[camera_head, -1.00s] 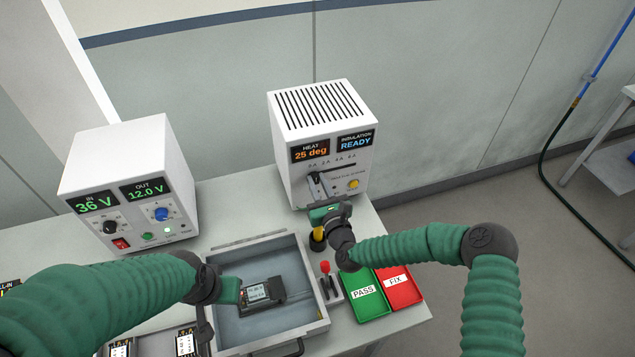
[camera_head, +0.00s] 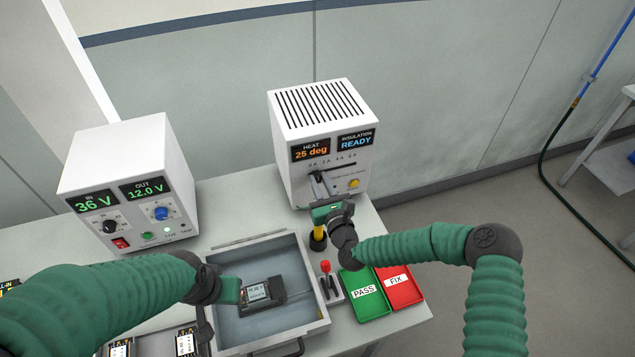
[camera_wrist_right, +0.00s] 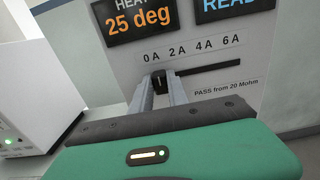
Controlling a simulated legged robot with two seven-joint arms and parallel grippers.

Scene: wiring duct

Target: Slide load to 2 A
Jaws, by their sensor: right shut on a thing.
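The load slider's dark knob (camera_wrist_right: 158,76) sits at the left end of its slot on the white tester (camera_head: 322,145), near the 0 A mark and left of 2 A (camera_wrist_right: 177,50). My right gripper (camera_wrist_right: 162,88) has its two fingers on either side of the knob and is shut on it; it also shows in the head view (camera_head: 319,182). The tester reads 25 deg and READY. My left gripper (camera_head: 238,290) is beside a dark module (camera_head: 262,294) in the grey tray (camera_head: 233,327); its fingertips are hidden.
A yellow button (camera_head: 353,184) is right of the slider. A red-topped lever (camera_head: 326,270), a green PASS tray (camera_head: 363,296) and a red FIX tray (camera_head: 400,286) lie in front of the tester. A power supply (camera_head: 130,185) reading 36 V and 12.0 V stands left.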

